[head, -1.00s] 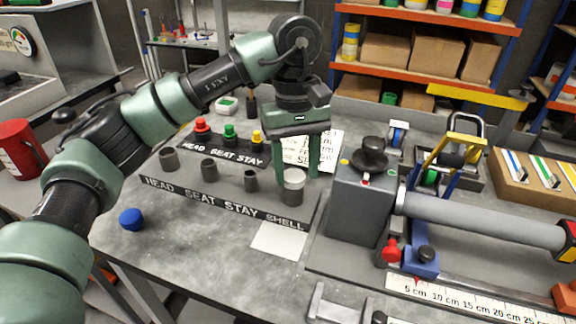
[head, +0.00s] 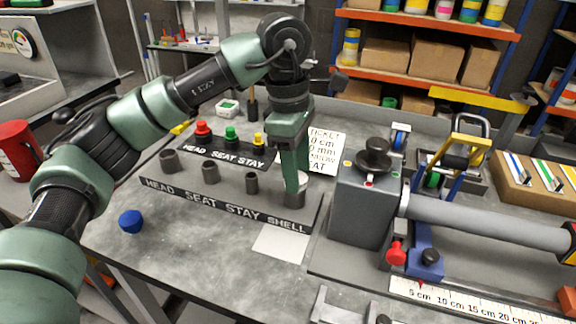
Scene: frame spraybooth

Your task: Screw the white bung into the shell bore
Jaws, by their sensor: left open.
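The shell (head: 295,199) is a grey upright tube at the right end of the front rack, above the SHELL label. The white bung (head: 303,183) shows only as a pale sliver at the shell's top, mostly hidden by a finger of my left gripper. How deep it sits in the bore cannot be told. My left gripper (head: 293,182) points down over the shell and is open. Its fingers line up nearly one behind the other in this view, with the bung around their tips. Whether they touch it is unclear. My right gripper is not in view.
Red, green and yellow bungs stand on the rear rack (head: 222,148). A blue bung (head: 131,221) lies at the front left. A grey machine block (head: 361,211) stands close on the right.

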